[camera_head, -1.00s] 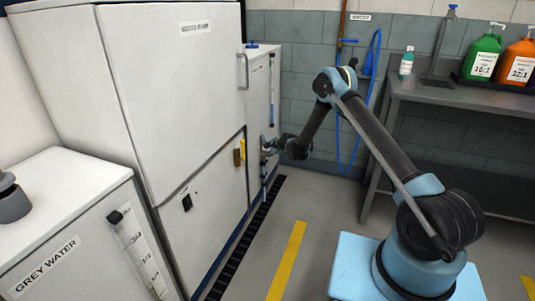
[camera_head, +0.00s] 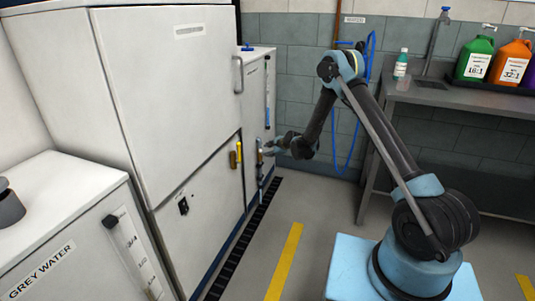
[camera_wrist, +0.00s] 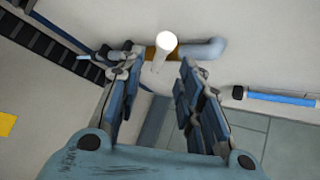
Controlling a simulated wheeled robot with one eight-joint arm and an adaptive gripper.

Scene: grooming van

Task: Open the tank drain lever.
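A drain lever with a pale rod-like handle (camera_wrist: 166,42) stands out from a brass valve (camera_wrist: 153,54) and grey pipe elbow (camera_wrist: 205,48) low on the tank in the wrist view. The tank is the narrow white cabinet (camera_head: 256,105) with a blue cap in the head view. My gripper (camera_wrist: 156,62) is open. The handle's white end shows between its fingertips, apart from both as far as I can see. In the head view my gripper (camera_head: 268,149) is at the tank's front, and the valve is too small to make out clearly.
A large white cabinet (camera_head: 170,80) with a yellow-and-brass fitting (camera_head: 237,154) stands left of the tank. A dark floor grate (camera_head: 243,235) runs along its base. A grey bench (camera_head: 450,97) with bottles is at the right.

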